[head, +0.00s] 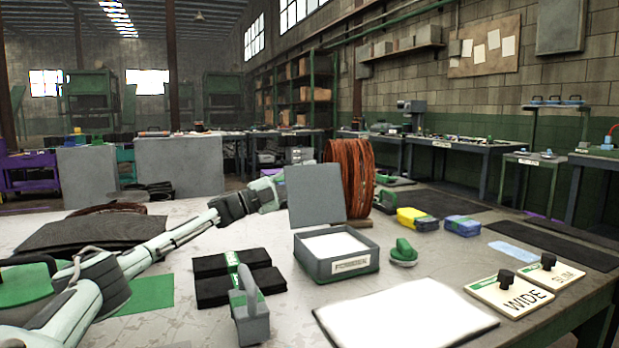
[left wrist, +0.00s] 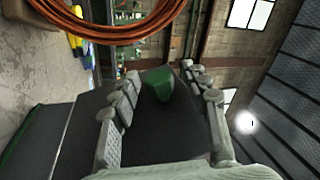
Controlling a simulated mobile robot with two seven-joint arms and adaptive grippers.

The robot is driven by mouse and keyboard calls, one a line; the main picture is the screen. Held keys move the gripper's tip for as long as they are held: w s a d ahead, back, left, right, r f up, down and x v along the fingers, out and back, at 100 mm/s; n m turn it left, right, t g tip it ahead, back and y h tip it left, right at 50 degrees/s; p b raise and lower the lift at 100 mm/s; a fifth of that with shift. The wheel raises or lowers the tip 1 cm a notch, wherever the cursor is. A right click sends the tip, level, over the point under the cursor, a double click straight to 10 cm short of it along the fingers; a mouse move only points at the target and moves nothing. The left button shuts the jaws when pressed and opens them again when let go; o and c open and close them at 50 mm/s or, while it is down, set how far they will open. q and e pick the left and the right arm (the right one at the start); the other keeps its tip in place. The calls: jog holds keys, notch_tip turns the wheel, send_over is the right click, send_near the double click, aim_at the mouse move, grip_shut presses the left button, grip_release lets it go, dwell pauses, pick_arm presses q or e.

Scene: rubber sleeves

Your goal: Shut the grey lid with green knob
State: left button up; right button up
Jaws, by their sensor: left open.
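A grey box (head: 337,262) with a white label and pale contents stands open on the table in the head view. Its grey lid (head: 316,195) stands upright at the box's back left edge. The lid's green knob is hidden in the head view; in the left wrist view a green knob (left wrist: 158,84) shows on the dark lid face (left wrist: 160,130). My left gripper (head: 277,186) is at the lid's left edge, its tips partly hidden behind the lid. In the left wrist view its open fingers (left wrist: 163,80) lie on either side of the knob, without visible contact.
A copper-coloured coil (head: 348,178) stands close behind the lid. A green-knobbed item (head: 403,252) sits right of the box. Black folded sleeves (head: 215,265), a grey block with a handle (head: 249,310) and a white pad (head: 405,316) lie in front.

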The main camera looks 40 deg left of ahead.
pick_arm(q)
jog(key=shift+c, duration=0.3)
grip_shut()
jog(key=shift+d, duration=0.1)
